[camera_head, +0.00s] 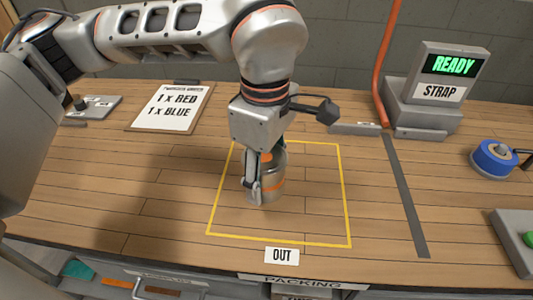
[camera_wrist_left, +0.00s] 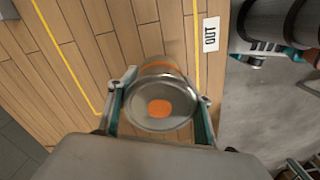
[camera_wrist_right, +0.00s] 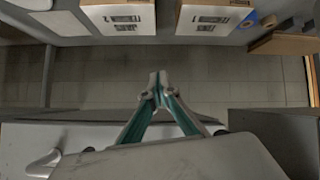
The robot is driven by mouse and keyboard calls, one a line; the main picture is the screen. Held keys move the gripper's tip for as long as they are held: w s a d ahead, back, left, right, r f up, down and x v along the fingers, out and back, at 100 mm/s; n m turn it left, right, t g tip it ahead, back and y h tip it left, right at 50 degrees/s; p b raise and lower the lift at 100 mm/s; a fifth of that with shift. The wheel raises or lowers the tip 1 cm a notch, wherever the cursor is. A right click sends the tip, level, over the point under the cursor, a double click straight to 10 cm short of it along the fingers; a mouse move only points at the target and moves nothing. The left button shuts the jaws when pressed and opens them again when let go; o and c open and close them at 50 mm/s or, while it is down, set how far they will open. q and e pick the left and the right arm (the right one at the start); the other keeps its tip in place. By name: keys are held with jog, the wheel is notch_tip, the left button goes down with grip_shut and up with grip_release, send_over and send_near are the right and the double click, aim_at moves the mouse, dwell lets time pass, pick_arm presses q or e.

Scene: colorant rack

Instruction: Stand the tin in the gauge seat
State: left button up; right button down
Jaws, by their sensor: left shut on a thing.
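The tin (camera_head: 274,188) is grey metal with orange bands. It is upright within the yellow outlined square marked OUT; whether its base touches the wood I cannot tell. My left gripper (camera_head: 262,180) points down and is shut on the tin's sides. In the left wrist view the tin's round lid (camera_wrist_left: 160,104) shows an orange spot between the fingers of the left gripper (camera_wrist_left: 167,90). My right gripper (camera_wrist_right: 158,82) is shut with its fingertips together, empty, above a grey floor. I cannot make out a gauge seat in these views.
A READY/STRAP machine (camera_head: 435,95) stands at the back right, near a dark strip (camera_head: 407,195) on the table. A blue roll (camera_head: 494,158) lies at the right edge. An order board (camera_head: 170,107) lies at the back left. Wood around the square is mostly clear.

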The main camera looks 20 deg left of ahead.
aim_at(266, 194)
pick_arm(q)
jog(key=shift+f+b, duration=0.35)
jog(key=shift+f, duration=2.35)
jog(key=shift+f, duration=0.1)
jog(key=o, duration=1.4)
